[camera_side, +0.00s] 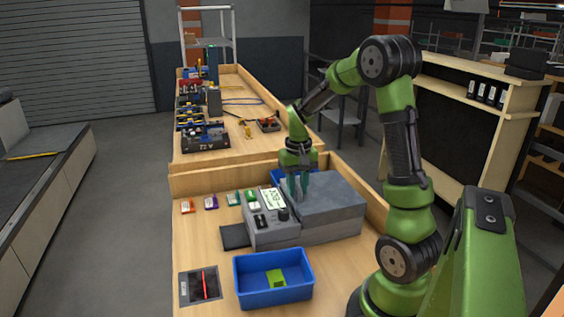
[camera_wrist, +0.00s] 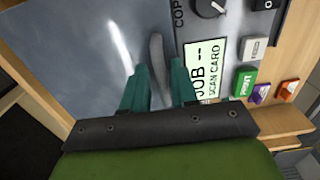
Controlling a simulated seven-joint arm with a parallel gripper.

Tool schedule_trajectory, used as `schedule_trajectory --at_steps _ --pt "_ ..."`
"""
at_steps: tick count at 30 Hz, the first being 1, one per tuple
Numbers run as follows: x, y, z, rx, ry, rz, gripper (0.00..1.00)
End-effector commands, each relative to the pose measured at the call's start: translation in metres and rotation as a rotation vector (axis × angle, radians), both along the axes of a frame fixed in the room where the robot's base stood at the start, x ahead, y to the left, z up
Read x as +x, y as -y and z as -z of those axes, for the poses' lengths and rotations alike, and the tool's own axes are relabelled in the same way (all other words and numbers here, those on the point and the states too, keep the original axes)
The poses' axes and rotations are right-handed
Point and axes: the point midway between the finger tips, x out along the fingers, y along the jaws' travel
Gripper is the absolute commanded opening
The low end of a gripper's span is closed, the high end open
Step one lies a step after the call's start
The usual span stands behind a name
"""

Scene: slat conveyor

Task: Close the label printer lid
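The label printer (camera_side: 270,228) is a grey box on the wooden bench, with a control panel on its left part. Its lid (camera_side: 335,192) is the broad grey slab on the right; it looks flat on the body, but I cannot tell whether it is fully down. In the wrist view the lid (camera_wrist: 75,50) fills the left, with a dark grey handle (camera_wrist: 157,55) near its edge. My gripper (camera_side: 299,194) points down at the lid's panel-side edge. In the wrist view its green fingers (camera_wrist: 159,70) are apart, one on each side of the handle; contact is unclear.
The printer screen (camera_wrist: 205,74) reads "JOB -- SCAN CARD". A blue bin (camera_side: 252,297) with a green block (camera_side: 276,278) stands in front. A dark tray (camera_side: 199,287) is at front left. Several coloured cards (camera_side: 210,203) lie behind left. A bench with tools stands farther back.

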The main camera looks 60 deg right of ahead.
Motion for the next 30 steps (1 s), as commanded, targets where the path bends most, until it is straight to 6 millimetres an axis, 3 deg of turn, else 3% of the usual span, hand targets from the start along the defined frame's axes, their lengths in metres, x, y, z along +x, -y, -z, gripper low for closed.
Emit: schedule_trajectory --at_steps 5,30 --pt "0.000 0.000 -0.004 -0.001 0.001 -0.002 0.28" --pt "0.000 0.000 -0.068 -0.001 0.001 -0.001 0.28"
